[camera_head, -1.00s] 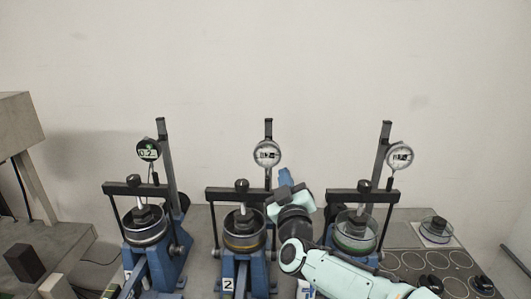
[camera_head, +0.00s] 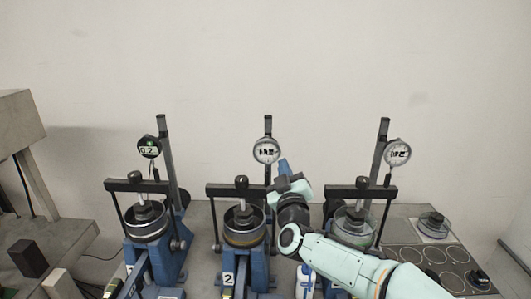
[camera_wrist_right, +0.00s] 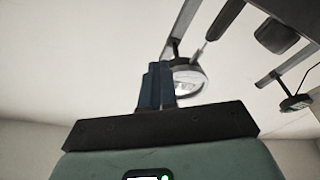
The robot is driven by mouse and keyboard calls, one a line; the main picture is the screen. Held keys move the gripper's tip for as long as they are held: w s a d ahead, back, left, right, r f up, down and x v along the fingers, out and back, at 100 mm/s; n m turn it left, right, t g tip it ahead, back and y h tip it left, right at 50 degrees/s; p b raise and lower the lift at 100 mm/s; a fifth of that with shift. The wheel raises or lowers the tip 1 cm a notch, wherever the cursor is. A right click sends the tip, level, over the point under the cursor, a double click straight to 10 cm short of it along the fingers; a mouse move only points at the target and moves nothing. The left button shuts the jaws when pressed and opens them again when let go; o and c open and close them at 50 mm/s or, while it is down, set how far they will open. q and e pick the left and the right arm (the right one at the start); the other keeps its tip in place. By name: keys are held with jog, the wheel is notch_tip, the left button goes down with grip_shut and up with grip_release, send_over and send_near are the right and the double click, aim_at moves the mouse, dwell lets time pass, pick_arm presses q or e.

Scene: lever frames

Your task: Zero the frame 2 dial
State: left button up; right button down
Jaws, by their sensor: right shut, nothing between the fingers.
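The frame 2 dial (camera_head: 266,150) is a round white-faced gauge on the post of the middle frame, which bears a "2" label (camera_head: 228,279). Its face reading is too small to tell. My right gripper (camera_head: 284,167) is shut and empty, its blue fingers pointing up just below and right of the dial. In the right wrist view the shut fingers (camera_wrist_right: 156,85) stand beside a dial (camera_wrist_right: 188,80) and partly overlap it; contact cannot be told. Frame 2's cell (camera_head: 244,226) sits under a black crossbar (camera_head: 222,191). My left gripper is out of view.
The left frame has a dark digital dial (camera_head: 149,146). A small dish (camera_head: 433,225) sits at right. The wall behind is bare.

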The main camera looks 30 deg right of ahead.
jog(key=shift+w+a, duration=0.1)
dwell(0.3)
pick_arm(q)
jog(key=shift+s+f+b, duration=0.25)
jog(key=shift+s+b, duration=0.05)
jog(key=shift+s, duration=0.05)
pick_arm(e)
jog(key=a, duration=0.1)
jog(key=w+a+f, duration=0.1)
jog(key=f, duration=0.1)
jog(key=shift+w+a, duration=0.3)
jog(key=shift+a, duration=0.1)
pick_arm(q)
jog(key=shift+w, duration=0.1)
pick_arm(e)
jog(key=shift+w+a+r, duration=0.1)
jog(key=shift+w+a, duration=0.1)
jog(key=shift+d, duration=0.15)
dwell(0.4)
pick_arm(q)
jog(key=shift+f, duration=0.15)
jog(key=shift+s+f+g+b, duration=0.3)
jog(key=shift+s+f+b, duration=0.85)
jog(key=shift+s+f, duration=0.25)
pick_arm(e)
jog(key=shift+a+v, duration=0.2)
jog(key=shift+v, duration=1.25)
jog(key=shift+a+v, duration=0.15)
jog(key=shift+v, duration=1.3)
